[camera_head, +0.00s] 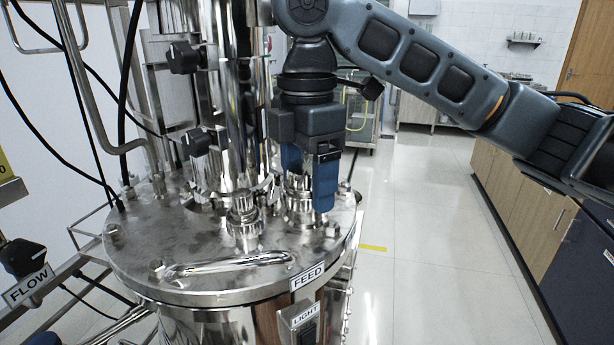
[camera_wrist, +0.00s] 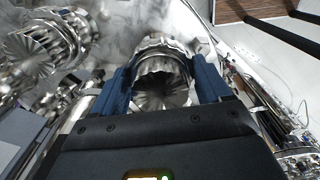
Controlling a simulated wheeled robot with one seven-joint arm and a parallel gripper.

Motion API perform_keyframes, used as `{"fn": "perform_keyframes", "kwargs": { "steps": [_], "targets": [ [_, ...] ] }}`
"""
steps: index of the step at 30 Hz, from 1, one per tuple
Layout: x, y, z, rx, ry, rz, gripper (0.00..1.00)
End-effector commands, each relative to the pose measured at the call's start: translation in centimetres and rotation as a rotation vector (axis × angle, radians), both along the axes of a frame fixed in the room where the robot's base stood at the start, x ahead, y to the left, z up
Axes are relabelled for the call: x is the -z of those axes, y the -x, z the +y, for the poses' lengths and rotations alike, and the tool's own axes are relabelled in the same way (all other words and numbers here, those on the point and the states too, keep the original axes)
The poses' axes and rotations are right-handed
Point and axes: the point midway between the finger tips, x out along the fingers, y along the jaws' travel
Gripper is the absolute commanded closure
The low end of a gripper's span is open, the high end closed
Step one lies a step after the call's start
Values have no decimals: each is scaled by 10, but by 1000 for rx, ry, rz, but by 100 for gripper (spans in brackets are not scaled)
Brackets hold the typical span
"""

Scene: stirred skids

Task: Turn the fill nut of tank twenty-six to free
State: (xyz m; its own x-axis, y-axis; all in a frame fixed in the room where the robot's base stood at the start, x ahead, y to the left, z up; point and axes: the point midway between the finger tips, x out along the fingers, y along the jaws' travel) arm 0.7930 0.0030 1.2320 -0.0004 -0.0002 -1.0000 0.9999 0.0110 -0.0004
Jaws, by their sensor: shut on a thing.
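A shiny ribbed steel nut (camera_head: 299,208) stands on the round steel lid (camera_head: 140,235) of a tank, near its right edge. In the wrist view the nut (camera_wrist: 160,72) is upright between the two blue fingers. My gripper (camera_head: 308,185) points down over it and is shut on it, one finger on each side; it also shows in the wrist view (camera_wrist: 165,85). The fingers hide part of the nut in the head view. No tank number twenty-six and no fill or free mark is readable.
A second steel fitting (camera_head: 244,222) stands just left of the held nut. A bent handle (camera_head: 228,263) lies across the front of the lid. A FEED label (camera_head: 307,275) is on the lid's edge, with a LIGHT label (camera_head: 304,316) below. Open floor (camera_head: 430,260) lies right.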

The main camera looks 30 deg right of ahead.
Motion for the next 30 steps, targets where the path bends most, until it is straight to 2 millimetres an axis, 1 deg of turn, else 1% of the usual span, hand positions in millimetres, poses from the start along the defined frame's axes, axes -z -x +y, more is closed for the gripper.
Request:
{"fn": "perform_keyframes", "kwargs": {
  "steps": [17, 18, 24, 25, 30],
  "targets": [
    [-1, -1, 0, -28, -1, -2, 54],
    [-1, -1, 0, -28, -1, -2, 20],
    [-1, 0, 0, -29, -1, -1, 1],
    [0, 0, 0, -29, -1, -1, 0],
    [0, 0, 0, -29, 0, -1, 0]
  ]
}}
